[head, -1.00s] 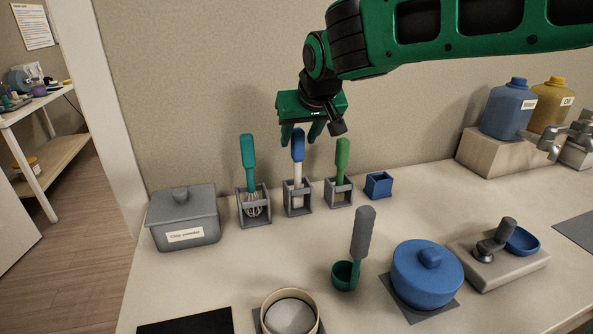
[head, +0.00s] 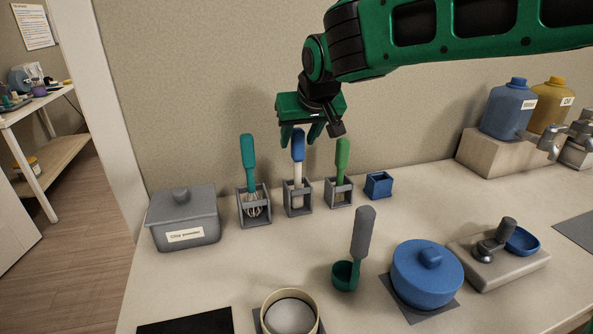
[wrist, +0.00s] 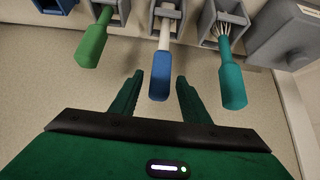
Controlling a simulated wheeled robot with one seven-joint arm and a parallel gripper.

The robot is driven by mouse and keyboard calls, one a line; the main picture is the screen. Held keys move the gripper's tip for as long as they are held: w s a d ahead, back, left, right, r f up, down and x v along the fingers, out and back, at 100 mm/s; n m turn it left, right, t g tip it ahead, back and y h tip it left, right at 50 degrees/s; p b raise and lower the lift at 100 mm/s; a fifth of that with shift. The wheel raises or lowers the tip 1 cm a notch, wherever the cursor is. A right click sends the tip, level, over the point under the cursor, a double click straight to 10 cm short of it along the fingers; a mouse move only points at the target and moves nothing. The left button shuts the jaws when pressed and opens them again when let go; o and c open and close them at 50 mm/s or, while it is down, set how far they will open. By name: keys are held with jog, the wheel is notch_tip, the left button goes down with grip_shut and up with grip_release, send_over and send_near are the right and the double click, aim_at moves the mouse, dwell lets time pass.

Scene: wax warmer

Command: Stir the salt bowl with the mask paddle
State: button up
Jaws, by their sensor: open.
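A tool with a blue handle (head: 298,146) and pale stem, which I take for the mask paddle, stands upright in the middle grey holder (head: 297,206). Its lower end is hidden in the holder. My gripper (head: 300,132) is open and empty, its fingers pointing down around the top of this handle. In the wrist view the blue handle (wrist: 160,78) lies between the two fingers, with a gap on each side. A round bowl with a cream rim (head: 265,303) and pale grey inside, probably the salt bowl, sits at the front edge, partly cut off by the frame.
A teal-handled whisk (head: 248,150) and a green-handled tool (head: 342,155) stand in holders either side. A grey lidded box (head: 190,212), a small blue cup (head: 379,184), a green scoop (head: 344,275) with a raised grey handle and a blue lidded pot (head: 427,280) stand around.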

grip_shut()
jog(key=shift+r, duration=0.2)
jog(key=shift+r, duration=1)
dwell(0.3)
jog(key=shift+r, duration=0.95)
dwell(0.3)
